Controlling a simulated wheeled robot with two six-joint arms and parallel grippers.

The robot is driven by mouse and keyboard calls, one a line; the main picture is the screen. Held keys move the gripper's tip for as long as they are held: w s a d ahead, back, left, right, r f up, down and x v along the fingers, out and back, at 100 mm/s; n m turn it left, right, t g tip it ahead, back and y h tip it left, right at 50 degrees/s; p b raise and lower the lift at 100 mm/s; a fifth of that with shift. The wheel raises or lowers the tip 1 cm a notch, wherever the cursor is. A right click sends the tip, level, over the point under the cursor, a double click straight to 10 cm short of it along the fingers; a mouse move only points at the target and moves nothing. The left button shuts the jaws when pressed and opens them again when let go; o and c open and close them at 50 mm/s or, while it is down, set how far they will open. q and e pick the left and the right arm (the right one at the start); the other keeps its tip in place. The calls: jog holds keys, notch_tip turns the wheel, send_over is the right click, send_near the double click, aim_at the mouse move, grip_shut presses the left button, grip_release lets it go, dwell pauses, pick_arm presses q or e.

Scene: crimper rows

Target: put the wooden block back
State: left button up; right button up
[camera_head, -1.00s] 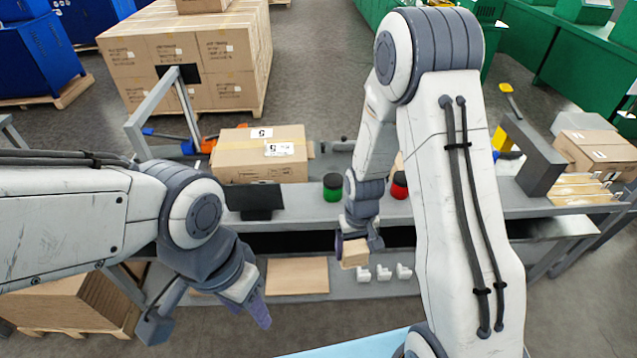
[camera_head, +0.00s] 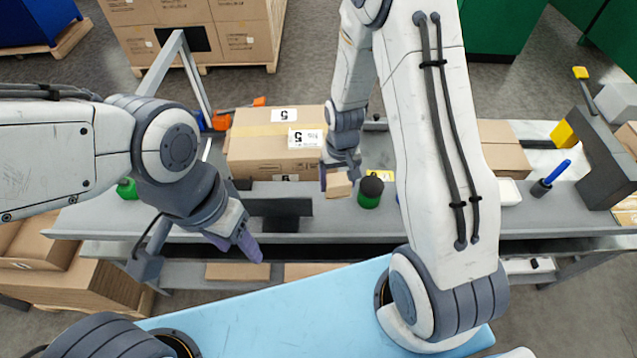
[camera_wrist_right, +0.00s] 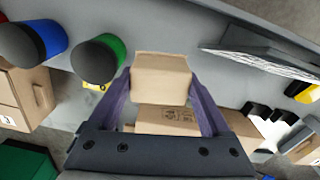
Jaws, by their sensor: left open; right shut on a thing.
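The wooden block (camera_head: 338,185) is a small pale tan piece held in my right gripper (camera_head: 336,172). In the right wrist view the wooden block (camera_wrist_right: 160,78) sits between the two purple fingers of the right gripper (camera_wrist_right: 162,92). It appears raised over the grey workbench (camera_head: 320,222), in front of the large cardboard box and left of a green container with a dark lid. My left gripper (camera_head: 240,240) is open and empty, in front of the bench's near edge at the left.
A taped cardboard box (camera_head: 262,150) stands behind the block. A dark stand (camera_head: 280,212) is left of it; the green container (camera_head: 370,192) is close on its right. Cardboard sheets (camera_head: 238,271) lie on the lower shelf. A blue-handled tool (camera_head: 550,178) is at the right.

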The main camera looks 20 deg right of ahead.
aim_at(334, 178)
jog(key=w+f+m+p, duration=0.2)
jog(key=w+f+p, duration=0.1)
jog(key=shift+w, duration=0.15)
notch_tip(334, 178, down, 4)
jog(key=shift+r+p, duration=0.1)
jog(key=shift+p, duration=0.5)
jog(key=shift+f, duration=0.25)
pick_arm(q)
notch_tip(334, 178, up, 6)
jog(key=shift+w+f, duration=0.15)
jog(key=shift+f, duration=0.05)
